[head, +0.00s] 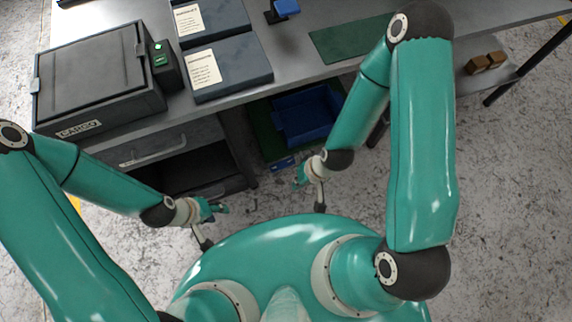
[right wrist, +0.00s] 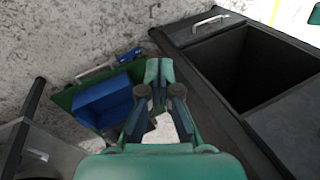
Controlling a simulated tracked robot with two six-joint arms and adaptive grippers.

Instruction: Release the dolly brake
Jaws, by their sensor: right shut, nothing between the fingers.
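The dolly is a low green platform (head: 258,134) under the bench, with a blue bin (head: 309,114) on it. In the right wrist view the green deck (right wrist: 64,98) and blue bin (right wrist: 103,100) show at the left. A small blue part (right wrist: 130,55), possibly the brake, sits at the deck's end near a light bar. A blue part also shows at the near edge in the head view (head: 282,164). My right gripper (head: 301,174) is shut and empty, just in front of that edge; its fingers (right wrist: 158,72) show in the wrist view. My left gripper (head: 219,208) hangs further left, apart from the dolly; its jaws are too small to judge.
The grey bench (head: 300,65) overhangs the dolly. A drawer cabinet (head: 165,143) stands left of the dolly, with a dark open compartment. A black cargo box (head: 95,75) and dark labelled cases (head: 230,68) lie on top. Speckled floor (head: 500,190) is clear at right.

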